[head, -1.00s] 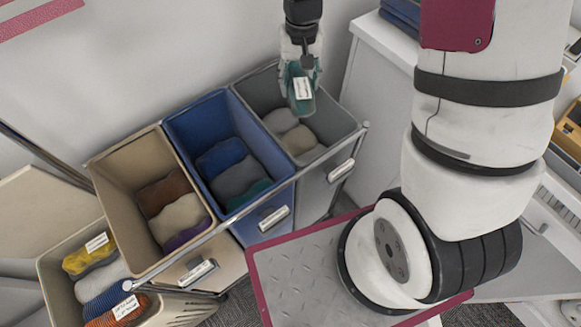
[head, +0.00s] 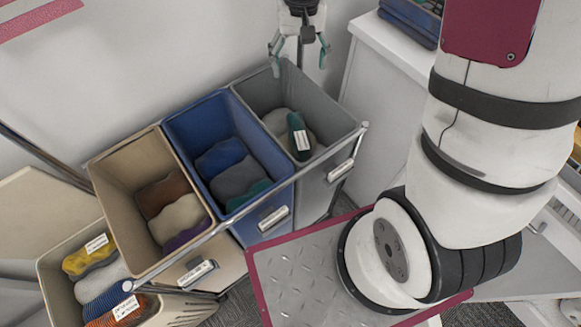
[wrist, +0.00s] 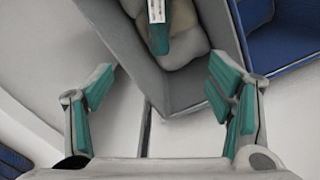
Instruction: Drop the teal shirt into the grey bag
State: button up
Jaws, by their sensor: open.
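The teal shirt (head: 299,136) with a white label lies inside the grey bag (head: 343,111), on top of pale folded clothes. In the wrist view the shirt (wrist: 158,38) shows at the top, inside the grey bag (wrist: 117,50). My gripper (head: 299,58) is open and empty above the back edge of the grey bag, apart from the shirt. Its two teal-padded fingers stand wide apart in the wrist view (wrist: 166,88).
A blue bag (head: 183,122) and a beige bag (head: 110,170), both holding clothes, stand left of the grey bag in a metal-framed cart. A beige basket (head: 60,290) of labelled clothes is at the lower left. A white cabinet (head: 375,75) stands to the right.

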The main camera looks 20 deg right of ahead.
notch_tip(320, 180, up, 6)
jog(key=shift+r, duration=0.1)
dwell(0.5)
